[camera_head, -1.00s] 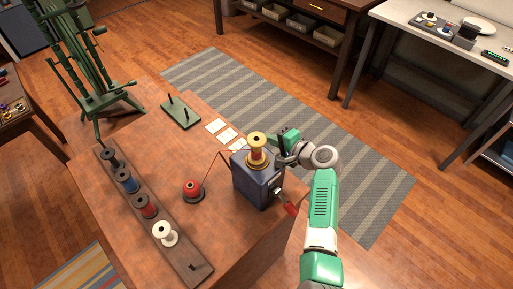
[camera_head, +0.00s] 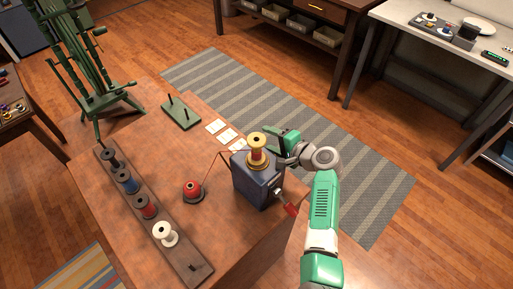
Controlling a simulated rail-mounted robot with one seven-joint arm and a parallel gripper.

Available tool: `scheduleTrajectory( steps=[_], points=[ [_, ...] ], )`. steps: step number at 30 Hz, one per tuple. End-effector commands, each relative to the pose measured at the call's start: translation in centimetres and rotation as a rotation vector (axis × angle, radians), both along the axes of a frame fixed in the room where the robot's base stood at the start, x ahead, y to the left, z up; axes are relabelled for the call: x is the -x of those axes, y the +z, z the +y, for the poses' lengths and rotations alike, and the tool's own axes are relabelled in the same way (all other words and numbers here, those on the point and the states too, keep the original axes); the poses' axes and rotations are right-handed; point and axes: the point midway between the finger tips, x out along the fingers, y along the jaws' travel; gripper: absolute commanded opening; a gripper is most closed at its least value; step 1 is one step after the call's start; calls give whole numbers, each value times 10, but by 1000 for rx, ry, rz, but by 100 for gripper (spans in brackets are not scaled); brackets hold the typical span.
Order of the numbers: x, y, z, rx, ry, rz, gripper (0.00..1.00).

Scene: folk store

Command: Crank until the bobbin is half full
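The dark blue winder box (camera_head: 254,186) stands near the table's right edge. The yellow bobbin (camera_head: 257,141) is upright on top of it. A reddish-brown band shows low on the bobbin, but how full it is is too small to judge. My gripper (camera_head: 283,145) is just right of and behind the bobbin, away from the crank handle. Its fingertips are partly hidden.
A dark rack (camera_head: 186,257) with several spools runs along the table's left. White cards (camera_head: 227,136) and a green pegged board (camera_head: 181,114) lie toward the back. A green wooden stand (camera_head: 85,75) is behind the table. A striped rug covers floor to the right.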

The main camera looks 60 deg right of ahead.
Motion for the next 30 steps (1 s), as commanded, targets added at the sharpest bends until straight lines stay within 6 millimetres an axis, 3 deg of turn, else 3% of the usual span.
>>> scheduleTrajectory(
  steps=[14,30],
  points=[
    [1,1,0,0,0,0,62],
    [47,21,8,0,0,1,62]
  ],
)
